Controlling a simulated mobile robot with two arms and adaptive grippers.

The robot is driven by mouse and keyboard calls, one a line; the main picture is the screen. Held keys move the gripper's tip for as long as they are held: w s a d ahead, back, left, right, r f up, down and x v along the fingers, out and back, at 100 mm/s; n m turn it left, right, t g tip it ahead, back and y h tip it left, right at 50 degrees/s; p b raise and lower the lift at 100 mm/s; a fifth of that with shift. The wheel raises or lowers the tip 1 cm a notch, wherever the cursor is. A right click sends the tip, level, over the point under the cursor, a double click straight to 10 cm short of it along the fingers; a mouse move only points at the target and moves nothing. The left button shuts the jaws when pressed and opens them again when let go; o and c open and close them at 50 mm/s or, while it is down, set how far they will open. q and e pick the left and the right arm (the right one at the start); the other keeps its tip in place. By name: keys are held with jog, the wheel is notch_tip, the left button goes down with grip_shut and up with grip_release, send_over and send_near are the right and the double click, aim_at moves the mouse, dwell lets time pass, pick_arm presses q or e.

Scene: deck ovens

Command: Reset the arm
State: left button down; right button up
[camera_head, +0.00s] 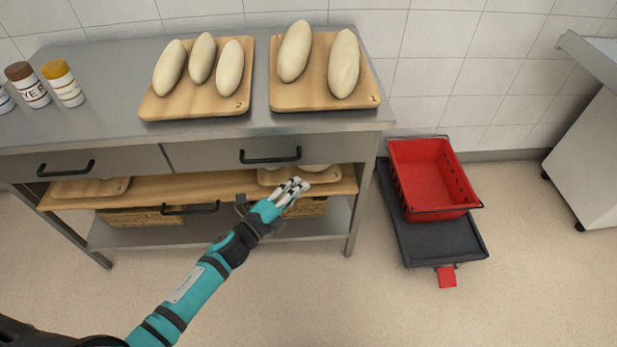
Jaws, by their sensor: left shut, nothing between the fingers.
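My left arm (190,290) is teal with dark bands and reaches up from the bottom left. My left gripper (296,186) is shut and empty. In the picture it lies in front of the wooden middle shelf, below the right drawer handle. I cannot tell how far it is from the shelf. It hides part of the shelf and of a basket below. My right gripper is not in view.
A steel table (120,110) bears two wooden boards (160,107) (310,101) with dough loaves, and jars (62,82) at left. A red crate (432,170) sits on a dark wheeled platform (455,245). The floor in front is clear.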

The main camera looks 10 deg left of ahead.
pick_arm(q)
jog(key=s+a+f+n+g+y+p, duration=0.1)
jog(key=s+a+f+n+g+y, duration=0.25)
jog(key=f, duration=0.55)
jog(key=s+a+f+n+y+p, duration=0.1)
jog(key=s+a+f+n, duration=0.2)
jog(key=s+f+n, duration=0.4)
jog(key=s+a+f+n+g+y+p, duration=0.1)
jog(key=s+a+f+n+g+y, duration=0.2)
jog(key=f, duration=0.7)
jog(key=s+f+n+g, duration=0.2)
jog(key=s+f, duration=0.2)
jog(key=s, duration=0.7)
jog(key=s+f+n+g+y+p, duration=0.1)
jog(key=s+f+n+g, duration=0.2)
jog(key=s, duration=0.8)
jog(key=s+a+f+n+g+p, duration=0.1)
jog(key=s+f+n+g, duration=0.2)
jog(key=s+f, duration=0.3)
jog(key=s, duration=0.5)
jog(key=shift+s+f, duration=0.15)
jog(key=shift+f, duration=0.2)
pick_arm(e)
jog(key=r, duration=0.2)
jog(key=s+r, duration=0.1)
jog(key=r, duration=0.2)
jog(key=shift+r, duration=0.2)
